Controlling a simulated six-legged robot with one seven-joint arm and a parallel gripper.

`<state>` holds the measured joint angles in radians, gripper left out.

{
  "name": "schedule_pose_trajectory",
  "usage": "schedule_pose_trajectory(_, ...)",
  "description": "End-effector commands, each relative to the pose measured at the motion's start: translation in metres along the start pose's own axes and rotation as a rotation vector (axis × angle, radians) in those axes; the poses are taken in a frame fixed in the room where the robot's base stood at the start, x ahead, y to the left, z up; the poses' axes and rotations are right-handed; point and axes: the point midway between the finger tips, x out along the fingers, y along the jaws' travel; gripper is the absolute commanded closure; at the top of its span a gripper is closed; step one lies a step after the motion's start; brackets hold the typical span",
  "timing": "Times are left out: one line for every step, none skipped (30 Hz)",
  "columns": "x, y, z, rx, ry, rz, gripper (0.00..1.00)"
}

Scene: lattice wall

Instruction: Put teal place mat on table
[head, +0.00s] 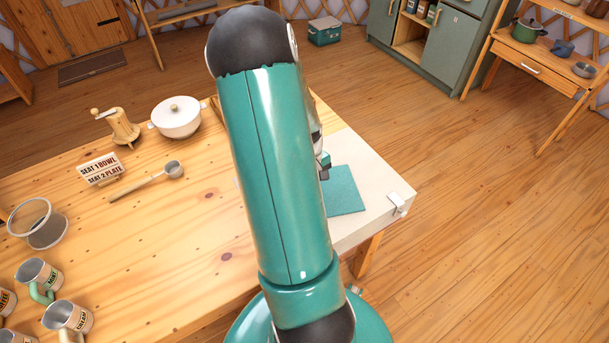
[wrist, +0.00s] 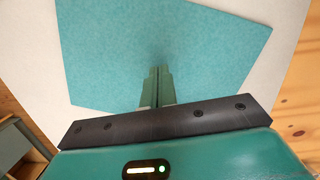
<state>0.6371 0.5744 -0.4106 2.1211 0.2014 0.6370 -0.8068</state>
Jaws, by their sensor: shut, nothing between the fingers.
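The teal place mat (head: 343,191) lies flat on a white surface at the right end of the wooden table (head: 206,205). In the head view, my arm hides its left part. In the wrist view, the mat (wrist: 215,55) fills most of the upper picture, with white around it. My gripper (wrist: 158,72) is shut and empty, its fingers together over the mat. In the head view, only a small dark part of the gripper (head: 324,172) shows beside my arm. I cannot tell whether the fingertips touch the mat.
The white surface (head: 375,190) has a metal clip (head: 397,204) at its edge. Bare wood lies left of my arm.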

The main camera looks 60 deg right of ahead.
Motion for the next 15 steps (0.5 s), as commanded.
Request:
schedule_pose_trajectory(0.0,-0.003,-0.003,-0.006,-0.001,0.0,1.0)
schedule_pose_trajectory(-0.001,-0.004,-0.005,-0.008,-0.001,0.0,1.0)
schedule_pose_trajectory(-0.001,-0.005,-0.011,-0.01,-0.001,0.0,1.0)
schedule_pose_trajectory(-0.002,-0.004,-0.017,-0.009,-0.001,0.001,1.0)
schedule_pose_trajectory(-0.004,-0.004,-0.024,-0.009,-0.001,0.001,1.0)
schedule_pose_trajectory(-0.005,-0.004,-0.033,-0.01,-0.002,0.001,1.0)
schedule_pose_trajectory(-0.006,-0.004,-0.04,-0.01,-0.001,0.001,1.0)
schedule_pose_trajectory(-0.007,-0.004,-0.046,-0.009,-0.001,0.001,1.0)
schedule_pose_trajectory(-0.009,-0.004,-0.055,-0.01,-0.002,0.001,1.0)
schedule_pose_trajectory(-0.01,-0.004,-0.062,-0.009,-0.001,0.002,1.0)
schedule_pose_trajectory(-0.012,-0.004,-0.069,-0.008,-0.002,0.001,1.0)
schedule_pose_trajectory(-0.013,-0.005,-0.078,-0.009,-0.002,0.001,1.0)
schedule_pose_trajectory(-0.014,-0.005,-0.084,-0.009,-0.001,0.001,1.0)
schedule_pose_trajectory(-0.015,-0.004,-0.09,-0.008,-0.002,0.001,1.0)
schedule_pose_trajectory(-0.016,-0.004,-0.097,-0.008,-0.002,0.001,1.0)
